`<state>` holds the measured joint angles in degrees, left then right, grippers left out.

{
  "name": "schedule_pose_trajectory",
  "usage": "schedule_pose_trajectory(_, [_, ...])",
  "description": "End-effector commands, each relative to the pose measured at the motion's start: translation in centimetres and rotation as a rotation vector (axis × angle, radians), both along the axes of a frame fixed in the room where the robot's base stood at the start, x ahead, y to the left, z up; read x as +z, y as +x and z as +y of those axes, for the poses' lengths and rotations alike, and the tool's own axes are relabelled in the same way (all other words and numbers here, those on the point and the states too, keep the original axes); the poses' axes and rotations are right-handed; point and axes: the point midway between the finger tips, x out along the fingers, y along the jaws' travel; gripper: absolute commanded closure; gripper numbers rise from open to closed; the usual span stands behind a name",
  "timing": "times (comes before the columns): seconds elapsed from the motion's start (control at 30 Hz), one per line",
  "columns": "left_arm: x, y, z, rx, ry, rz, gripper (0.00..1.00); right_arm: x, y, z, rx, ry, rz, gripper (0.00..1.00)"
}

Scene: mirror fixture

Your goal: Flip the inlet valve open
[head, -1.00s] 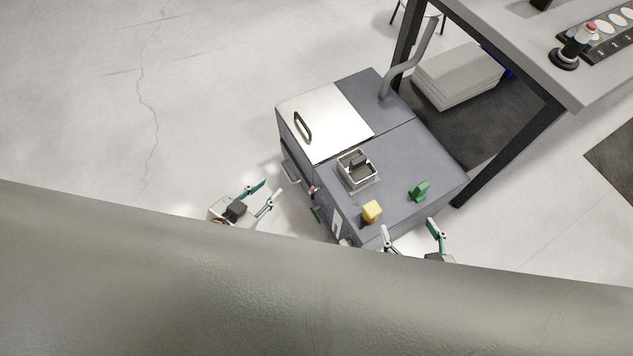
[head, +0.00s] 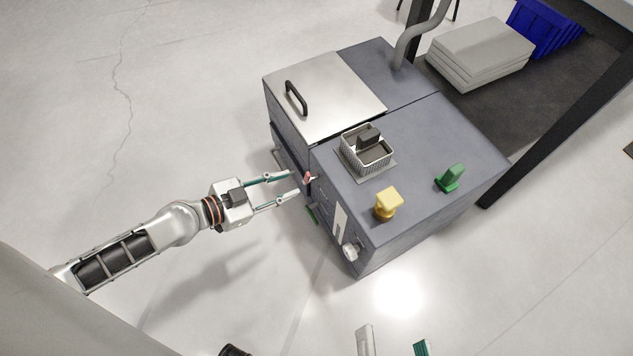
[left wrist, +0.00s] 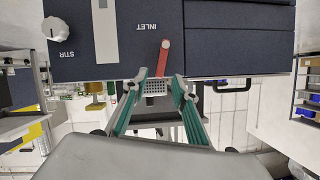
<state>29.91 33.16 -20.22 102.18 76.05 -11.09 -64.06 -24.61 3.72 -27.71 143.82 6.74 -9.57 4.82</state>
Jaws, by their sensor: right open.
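The inlet valve has a red lever (left wrist: 163,57) on the front panel of the dark grey machine (head: 430,135). In the left wrist view it stands beside the word INLET and tilts slightly, its lower end between the fingertips in the picture. In the head view the lever (head: 308,178) is small and partly hard to make out. My left gripper (head: 293,183) is open, its fingertips just short of the lever. It also shows open in the left wrist view (left wrist: 160,78); contact cannot be told. My right gripper (head: 393,343) is open and empty at the bottom edge, away from the machine.
A white STIR knob (left wrist: 57,29) is on the same panel. On top of the machine are a mesh basket (head: 366,153) with a dark block, a yellow piece (head: 387,204), a green piece (head: 451,178) and a metal lid (head: 325,95). Floor left of the machine is clear.

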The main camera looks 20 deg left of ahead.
Motion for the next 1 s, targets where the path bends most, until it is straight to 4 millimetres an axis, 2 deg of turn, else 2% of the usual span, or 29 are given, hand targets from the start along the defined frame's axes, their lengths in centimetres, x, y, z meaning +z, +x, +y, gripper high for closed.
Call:
schedule_pose_trajectory(0.17, [-0.3,1.7,-0.9,0.003,-0.004,-0.006,0.72,0.2,0.1,0.1,-0.004,0.008,-0.002,0.30])
schedule_pose_trajectory(0.5, [-2.3,5.4,-3.3,0.003,-0.003,-0.003,0.72,0.1,-0.1,0.4,-0.019,0.043,0.009,0.30])
schedule_pose_trajectory(0.93, [-2.6,6.1,-3.8,0.000,0.000,-0.002,0.72,0.1,0.0,0.5,-0.024,0.055,0.011,0.30])
schedule_pose_trajectory(1.0, [-2.6,6.1,-3.8,0.000,0.000,-0.002,0.90,0.1,0.0,0.5,-0.024,0.055,0.011,0.30])
